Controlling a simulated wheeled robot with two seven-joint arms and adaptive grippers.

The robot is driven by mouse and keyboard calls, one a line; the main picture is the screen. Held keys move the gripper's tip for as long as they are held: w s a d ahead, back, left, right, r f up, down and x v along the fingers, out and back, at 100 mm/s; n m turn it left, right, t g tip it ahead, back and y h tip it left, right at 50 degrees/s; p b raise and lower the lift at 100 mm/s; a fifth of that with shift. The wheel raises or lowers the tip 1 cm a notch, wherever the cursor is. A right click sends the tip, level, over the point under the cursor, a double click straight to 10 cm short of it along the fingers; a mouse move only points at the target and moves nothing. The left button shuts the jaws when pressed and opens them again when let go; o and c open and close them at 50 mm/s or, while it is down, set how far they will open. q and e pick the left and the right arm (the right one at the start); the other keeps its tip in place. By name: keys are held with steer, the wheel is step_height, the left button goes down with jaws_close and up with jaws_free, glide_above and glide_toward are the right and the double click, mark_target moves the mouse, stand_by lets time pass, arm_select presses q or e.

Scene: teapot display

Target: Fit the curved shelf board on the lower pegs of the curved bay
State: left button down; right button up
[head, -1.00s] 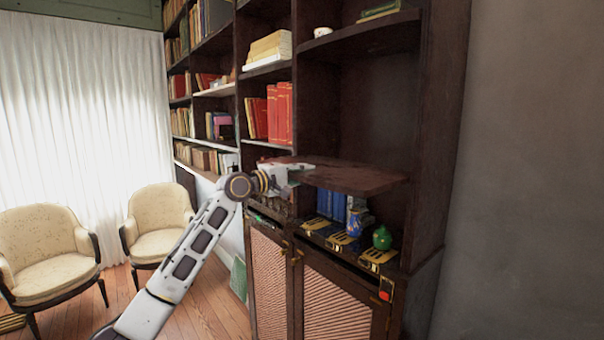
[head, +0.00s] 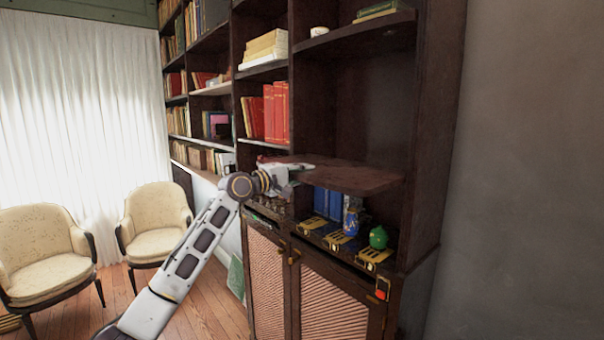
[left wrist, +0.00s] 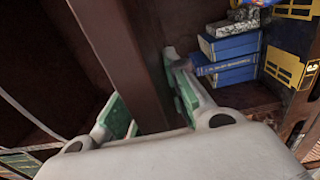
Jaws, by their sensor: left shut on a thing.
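The curved shelf board (head: 352,178) is dark reddish-brown and lies roughly level inside the curved bay (head: 362,110), below the fixed upper shelf. My left gripper (head: 296,170) is shut on the board's left part. In the left wrist view the gripper's green-padded fingers (left wrist: 150,108) stand on both sides of the board (left wrist: 118,45), seen along its edge. The lower pegs cannot be made out, so I cannot tell whether the board touches them. My right gripper is not in view.
Below the board stand blue books (head: 328,203), a blue jar (head: 351,222) and a green teapot-like pot (head: 378,237), with black and gold plaques (head: 340,241) at the counter's front. The upper shelf (head: 355,38) holds a white cup (head: 319,31). Red books (head: 276,112) fill the bay to the left.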

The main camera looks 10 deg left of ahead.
mark_target(327, 164)
arm_select(q)
steer(key=shift+r+p+x, duration=0.2)
steer(key=shift+p+x, duration=0.35)
steer(key=shift+x, duration=0.65)
stand_by(0.7)
steer(key=shift+x, duration=4.05)
stand_by(2.0)
